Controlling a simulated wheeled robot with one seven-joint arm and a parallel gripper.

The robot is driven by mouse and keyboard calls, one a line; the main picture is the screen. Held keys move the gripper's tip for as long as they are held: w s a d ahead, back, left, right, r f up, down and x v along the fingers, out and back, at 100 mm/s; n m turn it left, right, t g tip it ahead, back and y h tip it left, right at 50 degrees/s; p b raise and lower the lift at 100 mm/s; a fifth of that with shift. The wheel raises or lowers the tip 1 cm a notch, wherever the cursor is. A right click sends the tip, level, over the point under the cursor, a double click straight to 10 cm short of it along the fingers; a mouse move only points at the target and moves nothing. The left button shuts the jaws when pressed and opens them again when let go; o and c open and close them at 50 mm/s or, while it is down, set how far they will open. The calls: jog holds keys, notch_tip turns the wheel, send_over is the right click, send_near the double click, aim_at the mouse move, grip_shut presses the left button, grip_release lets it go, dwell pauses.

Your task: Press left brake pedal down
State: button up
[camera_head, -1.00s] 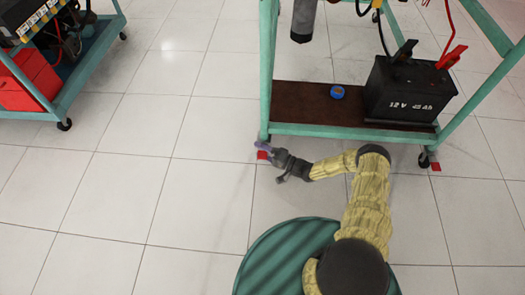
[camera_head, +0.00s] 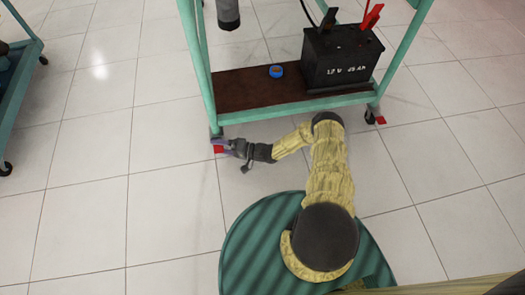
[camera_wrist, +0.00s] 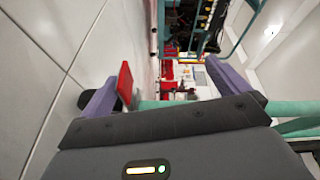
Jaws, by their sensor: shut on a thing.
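The left brake pedal (camera_head: 219,149) is a small red plate at the foot of the cart's near left leg, close to the floor. My gripper (camera_head: 217,142), with purple fingers, is at this pedal. In the wrist view my gripper (camera_wrist: 160,72) has its two fingers apart, and the red pedal (camera_wrist: 125,80) stands against the inner side of the left finger. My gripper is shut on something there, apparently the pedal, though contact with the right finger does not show. The pedal's tilt cannot be told. The caster beneath is largely hidden.
The teal cart (camera_head: 290,108) carries a black battery (camera_head: 340,62) and a blue roll (camera_head: 276,71) on its brown shelf. Another red pedal (camera_head: 381,120) is at its near right caster. Another cart (camera_head: 22,75) stands at far left. Tiled floor between the carts is clear.

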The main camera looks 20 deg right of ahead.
jog(key=shift+s+d+r+p, duration=0.15)
jog(key=shift+s+d+r, duration=0.05)
jog(key=shift+d, duration=0.35)
jog(key=shift+s+d+r+p, duration=0.1)
jog(key=shift+s+d+r, duration=0.1)
jog(key=shift+d, duration=0.4)
jog(key=shift+s+d+r+p, duration=0.15)
jog(key=shift+d+r, duration=0.05)
jog(key=shift+d, duration=0.35)
jog(key=shift+s+d, duration=0.15)
jog(key=shift+d, duration=0.05)
jog(key=shift+c, duration=0.9)
jog(key=shift+s+d, duration=0.2)
jog(key=c, duration=0.9)
jog(key=v, duration=1.4)
jog(key=shift+s+a+f+p, duration=0.2)
jog(key=shift+s+f+p, duration=0.1)
jog(key=shift+p, duration=0.1)
jog(key=shift+w+r, duration=0.15)
jog(key=shift+r, duration=0.05)
